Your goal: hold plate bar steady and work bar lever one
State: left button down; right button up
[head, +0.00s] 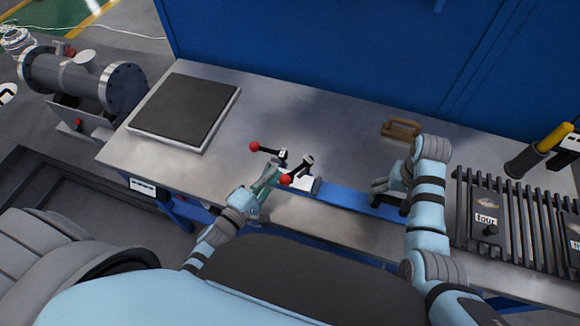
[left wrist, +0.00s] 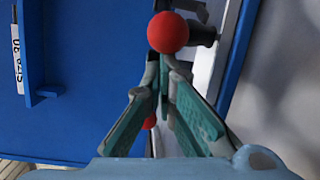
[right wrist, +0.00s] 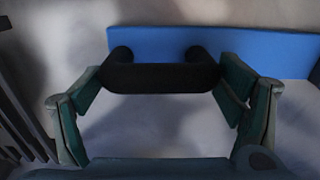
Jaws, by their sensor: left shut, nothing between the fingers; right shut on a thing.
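The blue plate bar (head: 345,198) lies along the bench's front part. A pale block on it carries two black levers with red ball knobs, a far one (head: 254,146) and a near one (head: 286,179); I cannot read which is one. My left gripper (head: 271,178) is shut and empty beside the near knob. In the left wrist view one red ball (left wrist: 168,32) shows just past the closed fingertips (left wrist: 165,68), and another (left wrist: 149,122) is partly hidden by a finger. My right gripper (right wrist: 160,90) is shut on the bar's black handle (right wrist: 160,77), with a finger at each end.
A dark square plate (head: 187,106) lies on the bench at left. A brown handled block (head: 401,129) lies behind my right arm. A black slatted rack (head: 510,215) with labelled pieces stands at right, near that arm. A blue wall closes the back.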

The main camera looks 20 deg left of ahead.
pick_arm(q)
jog(key=shift+s+d, duration=1.1)
jog(key=shift+d, duration=0.25)
pick_arm(e)
jog(key=shift+w, duration=0.1)
jog(key=shift+a+r, duration=0.1)
jog(key=o, duration=1.8)
pick_arm(q)
jog(key=s, duration=1)
jog(key=shift+a+r, duration=0.15)
jog(key=shift+r, duration=0.15)
